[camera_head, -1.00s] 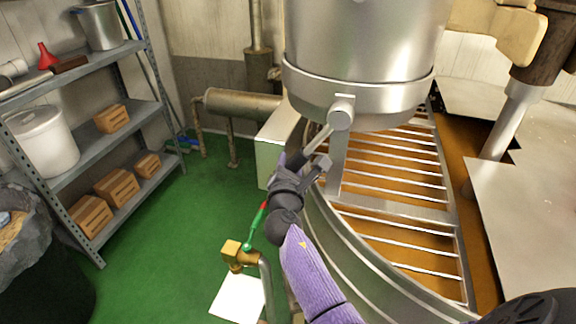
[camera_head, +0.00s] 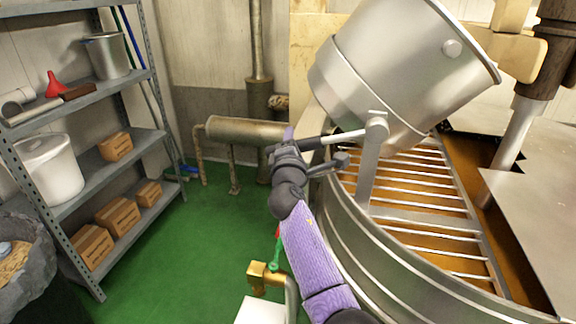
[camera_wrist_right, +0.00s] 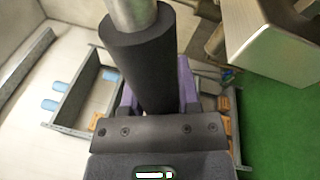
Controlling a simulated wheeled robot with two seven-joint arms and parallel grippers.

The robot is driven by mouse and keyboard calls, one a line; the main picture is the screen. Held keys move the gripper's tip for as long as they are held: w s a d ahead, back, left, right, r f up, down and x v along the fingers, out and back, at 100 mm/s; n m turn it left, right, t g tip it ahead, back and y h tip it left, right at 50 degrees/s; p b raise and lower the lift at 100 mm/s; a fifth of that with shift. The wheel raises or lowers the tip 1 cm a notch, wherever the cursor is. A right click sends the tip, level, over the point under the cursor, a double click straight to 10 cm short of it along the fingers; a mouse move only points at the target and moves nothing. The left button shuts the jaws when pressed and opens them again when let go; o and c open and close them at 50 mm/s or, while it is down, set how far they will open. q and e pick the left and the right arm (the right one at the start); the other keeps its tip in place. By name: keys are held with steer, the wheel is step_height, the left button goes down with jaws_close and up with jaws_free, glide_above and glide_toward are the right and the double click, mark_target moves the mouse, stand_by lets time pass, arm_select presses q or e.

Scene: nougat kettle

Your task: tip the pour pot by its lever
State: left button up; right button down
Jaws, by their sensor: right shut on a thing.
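The pour pot (camera_head: 385,75) is a large silver metal vessel above the round kettle. It is tilted, its open rim toward the upper right. Its lever (camera_head: 345,135) is a silver rod running left from a pivot block at the pot's lower side. My right gripper (camera_head: 302,146) is shut on the lever's dark grip end. In the right wrist view the black grip (camera_wrist_right: 150,65) lies between purple fingers, with the silver rod (camera_wrist_right: 132,12) running out of the top. The inside of the pot is hidden. My left gripper is not in view.
The round metal kettle (camera_head: 345,225) with a barred grate over brown contents lies below the pot. A brass valve (camera_head: 262,277) stands at the bottom, left of my right arm. A shelf (camera_head: 100,170) with boxes and buckets is at left. Green floor between is open.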

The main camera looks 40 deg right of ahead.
arm_select(q)
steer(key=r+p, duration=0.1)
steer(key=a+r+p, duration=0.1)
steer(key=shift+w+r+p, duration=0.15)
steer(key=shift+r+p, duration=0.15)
steer(key=shift+p, duration=0.1)
arm_select(e)
steer(key=s+d+r+m+g+h, duration=0.1)
steer(key=r+m+h, duration=0.1)
steer(key=r+m, duration=0.6)
steer(key=s+d+r+m+g+h, duration=0.1)
steer(key=s+d+r+m+h, duration=0.1)
steer(key=r+m, duration=0.6)
step_height(320, 180, up, 2)
steer(key=shift+s+r+g, duration=0.1)
steer(key=shift+s+g, duration=0.1)
steer(key=shift+g, duration=0.2)
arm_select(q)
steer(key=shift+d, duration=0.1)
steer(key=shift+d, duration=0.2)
arm_select(e)
steer(key=shift+c, duration=1.6)
jaws_free()
steer(key=shift+s+a, duration=0.1)
